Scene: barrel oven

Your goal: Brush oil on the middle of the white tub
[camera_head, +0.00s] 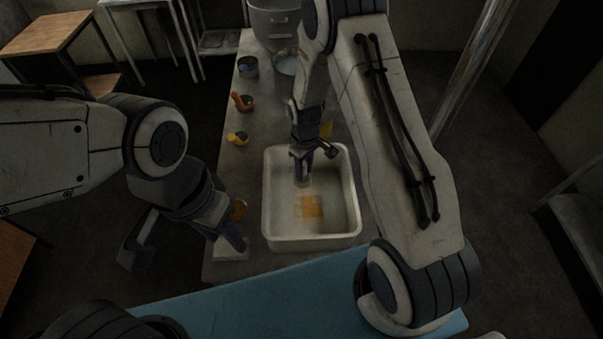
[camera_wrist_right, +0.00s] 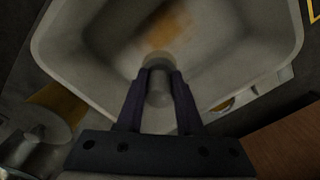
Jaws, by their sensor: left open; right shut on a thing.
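The white tub (camera_head: 352,195) stands at the front of the long table, and its rim also shows in the right wrist view (camera_wrist_right: 48,45). An orange-yellow oil patch (camera_head: 310,207) lies on the middle of its floor; it shows blurred in the right wrist view (camera_wrist_right: 165,28). My right gripper (camera_head: 303,166) is inside the tub, a little behind the patch. It is shut on a pale cylindrical piece, seemingly the brush (camera_wrist_right: 158,84), pointing down. Whether its tip touches the floor cannot be told. My left gripper (camera_head: 186,246) is open and empty, left of the tub.
A metal pot (camera_head: 275,22) and a bowl (camera_head: 287,63) are at the back.

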